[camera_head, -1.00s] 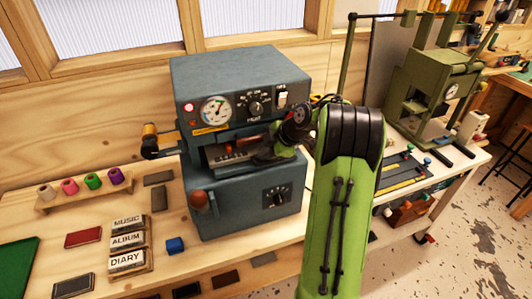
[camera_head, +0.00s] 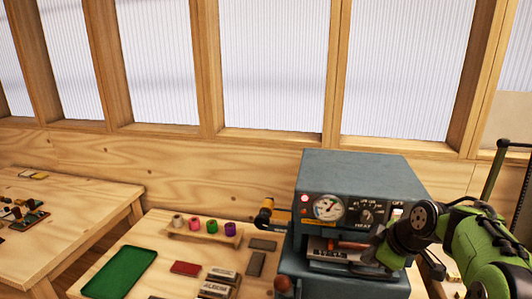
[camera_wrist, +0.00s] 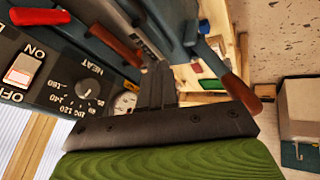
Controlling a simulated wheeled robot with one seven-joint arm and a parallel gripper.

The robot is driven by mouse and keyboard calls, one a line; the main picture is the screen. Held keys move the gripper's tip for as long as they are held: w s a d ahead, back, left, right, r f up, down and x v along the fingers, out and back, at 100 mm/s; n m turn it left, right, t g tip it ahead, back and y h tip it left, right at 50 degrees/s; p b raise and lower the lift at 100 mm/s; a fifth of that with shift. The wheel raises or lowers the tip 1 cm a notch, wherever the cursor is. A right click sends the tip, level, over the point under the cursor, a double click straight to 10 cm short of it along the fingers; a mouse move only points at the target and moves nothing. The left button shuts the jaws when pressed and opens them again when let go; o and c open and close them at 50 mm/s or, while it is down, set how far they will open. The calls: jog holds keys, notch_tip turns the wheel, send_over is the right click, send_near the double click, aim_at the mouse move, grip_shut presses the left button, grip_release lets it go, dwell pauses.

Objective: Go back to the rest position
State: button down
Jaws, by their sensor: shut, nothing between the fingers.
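My gripper (camera_head: 366,262) is at the front right of the grey-blue press machine (camera_head: 345,172) in the head view, close to its slot. In the wrist view, my gripper (camera_wrist: 157,85) shows its dark fingers together with nothing between them. The machine's dial panel (camera_wrist: 85,88) and a red-brown handle (camera_wrist: 105,38) are close beside the fingers there. I cannot tell whether the fingers touch the machine. My green arm reaches in from the lower right of the head view.
Foil rolls on a wooden rack (camera_head: 208,236), a green tray (camera_head: 120,271), a red block (camera_head: 186,268) and label blocks (camera_head: 221,274) lie on the bench left of the machine. Another table (camera_head: 65,210) stands at far left. Windows line the wall behind.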

jog(key=s+a+r+m+h, duration=0.1)
jog(key=s+a+r+m, duration=0.3)
jog(key=s+a, duration=0.6)
jog(key=s+a+f+m, duration=0.1)
jog(key=s+m, duration=0.2)
jog(key=s, duration=0.5)
jog(key=s+a+f+m+h, duration=0.1)
jog(key=s+f+m, duration=0.1)
jog(key=s+m, duration=0.2)
jog(key=s, duration=0.3)
jog(key=shift+s+a, duration=0.25)
jog(key=shift+s, duration=0.15)
